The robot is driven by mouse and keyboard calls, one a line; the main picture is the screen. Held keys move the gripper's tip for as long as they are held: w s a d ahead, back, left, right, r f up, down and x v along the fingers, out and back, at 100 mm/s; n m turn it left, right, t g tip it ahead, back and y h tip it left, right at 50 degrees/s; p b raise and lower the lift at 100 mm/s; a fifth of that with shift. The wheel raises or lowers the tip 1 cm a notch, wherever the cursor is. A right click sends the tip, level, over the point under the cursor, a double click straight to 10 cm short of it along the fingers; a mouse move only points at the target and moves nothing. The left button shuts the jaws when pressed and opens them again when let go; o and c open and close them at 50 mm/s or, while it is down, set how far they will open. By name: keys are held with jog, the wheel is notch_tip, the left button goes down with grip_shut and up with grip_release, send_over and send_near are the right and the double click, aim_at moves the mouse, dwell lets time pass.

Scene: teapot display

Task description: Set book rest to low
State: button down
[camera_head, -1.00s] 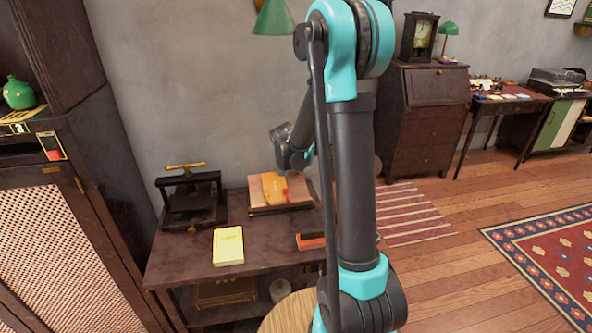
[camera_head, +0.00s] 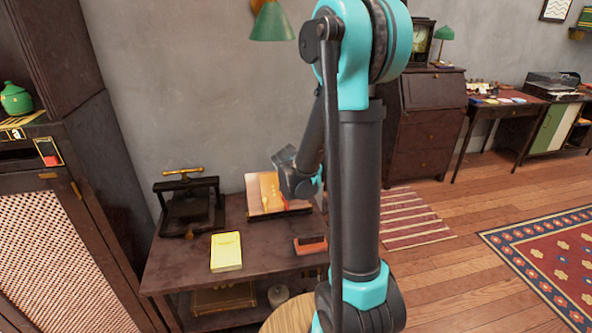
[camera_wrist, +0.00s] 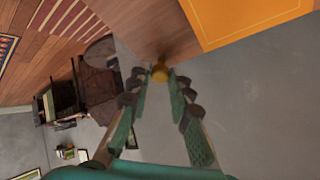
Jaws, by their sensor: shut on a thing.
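The book rest (camera_head: 291,190) is a wooden board on the dark side table, tilted up, with an orange panel (camera_head: 263,190) on its face. In the wrist view its wooden board (camera_wrist: 150,25) and orange panel (camera_wrist: 245,15) fill the top. My gripper (camera_wrist: 160,76) is shut on a small brass knob (camera_wrist: 160,71) at the board's edge. In the head view my wrist is at the right side of the rest and covers part of it; the fingers cannot be made out clearly there.
The dark table (camera_head: 190,260) also holds a black press (camera_head: 188,208) at left, a yellow notepad (camera_head: 226,252) in front and a red-orange item (camera_head: 310,245) at right. A green lamp (camera_head: 272,22) hangs above. A round wooden top (camera_head: 292,315) stands close in front.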

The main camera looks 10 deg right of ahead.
dwell(0.3)
jog(key=c, duration=1.4)
grip_release()
jog(key=shift+o, duration=0.2)
jog(key=v, duration=1.2)
jog(key=s+f+n+g+y, duration=0.1)
jog(key=s+f+n+g, duration=0.1)
jog(key=s, duration=0.5)
jog(key=s+d+f+n+g+y, duration=0.1)
jog(key=s+f+n, duration=0.3)
jog(key=s+f, duration=0.2)
jog(key=s+d+f+n+g+y, duration=0.1)
jog(key=s+f+n+g, duration=0.1)
jog(key=s, duration=0.6)
notch_tip(320, 180, down, 2)
jog(key=shift+d+f+n+g, duration=0.1)
jog(key=shift+f+n+g, duration=0.15)
jog(key=shift+n, duration=0.55)
jog(key=shift+s+f+y, duration=0.1)
jog(key=shift+s+y, duration=0.2)
